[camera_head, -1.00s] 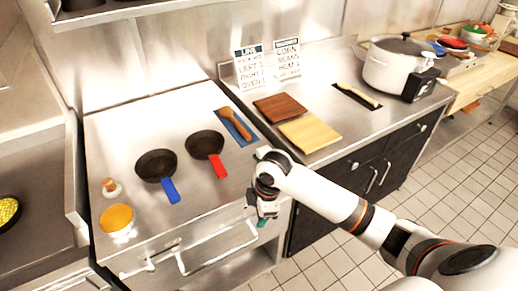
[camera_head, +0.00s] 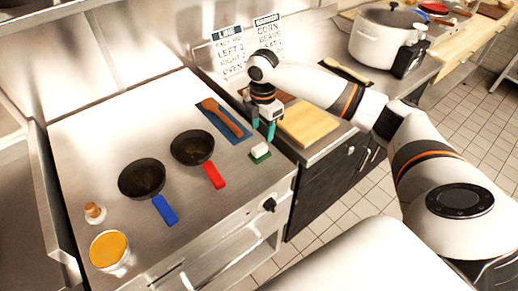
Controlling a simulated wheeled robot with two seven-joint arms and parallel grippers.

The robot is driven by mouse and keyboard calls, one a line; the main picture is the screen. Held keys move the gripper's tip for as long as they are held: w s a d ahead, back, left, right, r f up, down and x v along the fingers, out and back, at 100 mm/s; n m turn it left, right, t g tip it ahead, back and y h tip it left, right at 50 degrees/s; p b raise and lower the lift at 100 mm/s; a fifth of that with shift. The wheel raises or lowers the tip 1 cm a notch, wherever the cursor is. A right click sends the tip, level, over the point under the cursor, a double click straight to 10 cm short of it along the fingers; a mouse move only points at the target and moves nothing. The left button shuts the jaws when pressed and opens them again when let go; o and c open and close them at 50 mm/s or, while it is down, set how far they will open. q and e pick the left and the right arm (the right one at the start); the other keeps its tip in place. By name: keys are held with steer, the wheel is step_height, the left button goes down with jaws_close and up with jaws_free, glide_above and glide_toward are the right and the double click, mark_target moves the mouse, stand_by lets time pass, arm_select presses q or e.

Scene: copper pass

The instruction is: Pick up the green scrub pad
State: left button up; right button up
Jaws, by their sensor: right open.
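My right gripper (camera_head: 263,131) points down just above and behind the pad. Its teal fingertips are apart, with nothing between them. The pad looks free of the fingers, though the exact gap is hard to tell. My left gripper is not in view.
A red-handled pan (camera_head: 192,147) and a blue-handled pan (camera_head: 142,178) stand left of the pad. A wooden spoon (camera_head: 222,117) lies on a blue mat behind it. A yellow cutting board (camera_head: 309,122) is to the right. An orange-filled cup (camera_head: 109,251) stands at front left.

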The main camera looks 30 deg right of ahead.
mark_target(260, 147)
step_height(260, 147, down, 2)
steer(key=shift+w+f, duration=0.1)
steer(key=shift+w+a+f, duration=0.1)
steer(key=shift+w+f, duration=0.05)
steer(key=shift+f, duration=0.1)
step_height(260, 147, down, 4)
steer(key=shift+a+f+p, duration=0.1)
steer(key=shift+f+p, duration=0.05)
steer(key=shift+p, duration=0.95)
steer(key=shift+f, duration=0.25)
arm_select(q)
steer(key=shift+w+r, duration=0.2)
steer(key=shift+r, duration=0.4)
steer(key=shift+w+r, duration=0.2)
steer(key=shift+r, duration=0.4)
arm_select(e)
steer(key=shift+f, duration=0.15)
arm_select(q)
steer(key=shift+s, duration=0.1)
arm_select(e)
steer(key=shift+c, duration=0.3)
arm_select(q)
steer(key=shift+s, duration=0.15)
arm_select(e)
steer(key=c, duration=1)
